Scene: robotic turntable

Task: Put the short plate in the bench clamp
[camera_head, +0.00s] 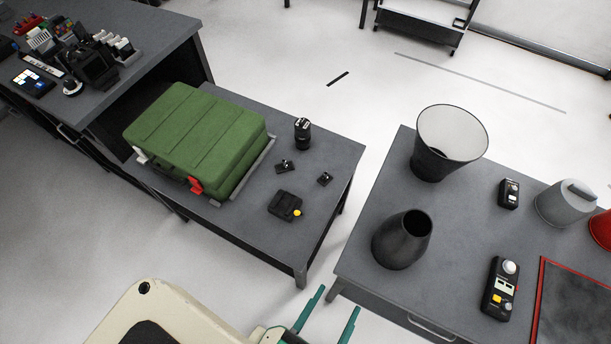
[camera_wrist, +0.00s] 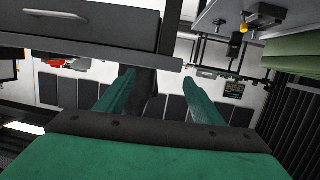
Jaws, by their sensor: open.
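My gripper (camera_head: 339,298) is at the bottom of the head view, with its two green fingers apart and nothing between them. It also shows open and empty in the wrist view (camera_wrist: 158,75). It is in front of the gap between the two grey tables. I cannot tell for sure which thing is the short plate. Two small dark pieces, one (camera_head: 285,166) and another (camera_head: 325,179), lie apart on the left table. A black device with a yellow knob (camera_head: 286,205) sits near them and may be the bench clamp. It also shows at the wrist view's upper right (camera_wrist: 262,18).
A green case (camera_head: 197,138) fills much of the left table (camera_head: 339,152), with a black cylinder (camera_head: 302,133) beside it. The right table (camera_head: 352,262) holds a dark vase (camera_head: 402,243), a wide cone-shaped bin (camera_head: 440,150) and a button box (camera_head: 499,290). White floor shows between the tables.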

